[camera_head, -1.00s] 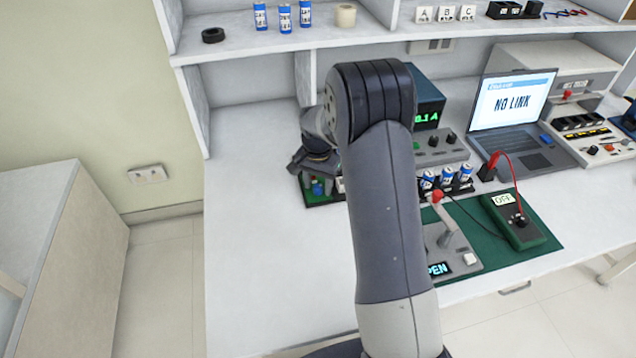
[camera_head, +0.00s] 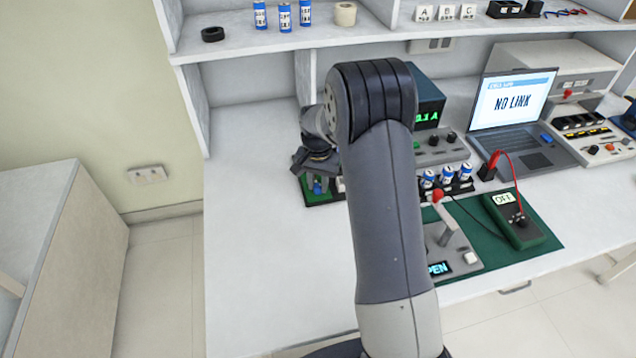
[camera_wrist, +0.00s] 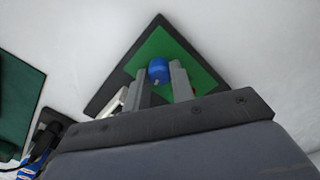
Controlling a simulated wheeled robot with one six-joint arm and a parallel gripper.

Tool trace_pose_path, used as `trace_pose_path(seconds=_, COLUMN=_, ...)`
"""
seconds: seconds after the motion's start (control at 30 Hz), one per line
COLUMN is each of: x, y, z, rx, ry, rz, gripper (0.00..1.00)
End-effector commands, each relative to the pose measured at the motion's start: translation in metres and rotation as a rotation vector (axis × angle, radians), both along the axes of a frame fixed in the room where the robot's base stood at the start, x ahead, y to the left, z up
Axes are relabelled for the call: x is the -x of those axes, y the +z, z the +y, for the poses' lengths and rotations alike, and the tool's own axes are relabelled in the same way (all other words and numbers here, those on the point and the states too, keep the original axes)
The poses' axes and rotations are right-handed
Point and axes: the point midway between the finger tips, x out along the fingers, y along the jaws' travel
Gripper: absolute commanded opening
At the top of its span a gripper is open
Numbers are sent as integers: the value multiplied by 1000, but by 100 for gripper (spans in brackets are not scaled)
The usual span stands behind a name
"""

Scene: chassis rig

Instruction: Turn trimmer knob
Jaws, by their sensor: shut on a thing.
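The trimmer knob (camera_wrist: 158,70) is a small round blue knob with a pale mark on it. It stands on a green board (camera_wrist: 205,75) with a dark border; the board (camera_head: 335,197) also shows in the head view, left of my arm. My gripper (camera_wrist: 162,84) is shut on the knob, with a grey finger on each side of it. In the head view my gripper (camera_head: 314,172) is over the board, and the knob (camera_head: 318,187) shows just below the fingers. Part of the board is hidden by my gripper and arm.
A lever box (camera_head: 450,250) and a multimeter (camera_head: 515,220) reading OFF lie on a green mat (camera_head: 535,250) to the right. Several blue cells stand in a dark holder (camera_head: 462,188). A laptop (camera_head: 512,105) reads NO LINK. The bench left of the board is clear.

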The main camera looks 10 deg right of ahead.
Motion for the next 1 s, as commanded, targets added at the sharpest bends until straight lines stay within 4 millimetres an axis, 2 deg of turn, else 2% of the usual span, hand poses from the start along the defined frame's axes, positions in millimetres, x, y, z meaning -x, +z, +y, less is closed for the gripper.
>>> trace_pose_path(seconds=0.13, x=0, y=0, z=0, rx=0, ry=64, rz=0, gripper=0)
trace_pose_path(seconds=0.43, x=0, y=0, z=0, rx=0, ry=73, rz=0, gripper=0)
trace_pose_path(seconds=0.47, x=0, y=0, z=0, rx=0, ry=73, rz=0, gripper=25)
trace_pose_path(seconds=0.7, x=0, y=0, z=0, rx=0, ry=72, rz=0, gripper=44)
trace_pose_path(seconds=1.0, x=0, y=3, z=0, rx=0, ry=72, rz=-2, gripper=45)
